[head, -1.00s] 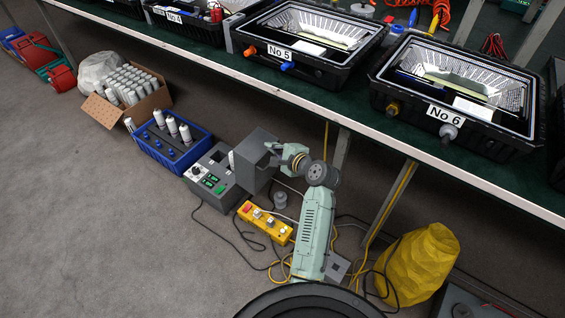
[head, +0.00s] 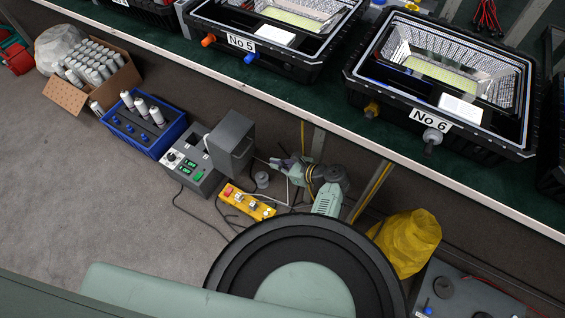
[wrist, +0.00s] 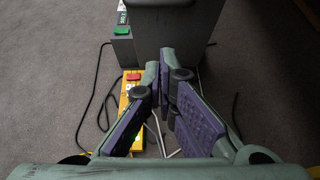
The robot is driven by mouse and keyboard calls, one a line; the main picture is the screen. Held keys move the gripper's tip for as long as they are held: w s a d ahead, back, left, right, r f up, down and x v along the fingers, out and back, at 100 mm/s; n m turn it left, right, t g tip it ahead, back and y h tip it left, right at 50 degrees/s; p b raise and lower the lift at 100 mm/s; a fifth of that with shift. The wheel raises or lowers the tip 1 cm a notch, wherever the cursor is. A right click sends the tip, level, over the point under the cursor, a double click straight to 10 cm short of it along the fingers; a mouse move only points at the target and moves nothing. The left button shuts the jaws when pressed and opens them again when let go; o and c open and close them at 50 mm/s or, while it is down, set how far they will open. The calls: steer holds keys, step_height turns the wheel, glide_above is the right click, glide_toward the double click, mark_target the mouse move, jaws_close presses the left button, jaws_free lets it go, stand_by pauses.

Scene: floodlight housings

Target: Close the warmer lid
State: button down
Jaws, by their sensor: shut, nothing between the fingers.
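The warmer (head: 189,177) is a grey box on the floor with a dial, green displays and buttons. Its grey lid (head: 230,140) stands raised at the right side of the box. A white piece shows between lid and box; the inside is mostly hidden. My gripper (head: 281,164) is to the right of the lid in the head view, apart from it. In the wrist view the lid (wrist: 176,35) rises just ahead of my gripper (wrist: 159,65). Its purple-padded fingers are closed together and empty. I cannot tell the exact distance to the lid.
A yellow switch box (head: 246,204) with cables lies in front of the warmer. A blue crate (head: 145,125) with white bottles stands left of it. The workbench edge (head: 340,118) runs above and behind. A yellow sack (head: 406,243) is at the right. Floor at left is clear.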

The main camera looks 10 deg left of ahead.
mark_target(237, 149)
steer(key=w+a+f, duration=0.1)
steer(key=w+a, duration=0.2)
steer(key=a, duration=0.4)
steer(key=shift+a+p, duration=0.3)
steer(key=shift+a, duration=0.05)
steer(key=shift+w, duration=0.1)
steer(key=shift+w+a+r+h+p, duration=0.15)
steer(key=shift+a+r+h+p, duration=0.15)
steer(key=shift+a+r+p, duration=0.4)
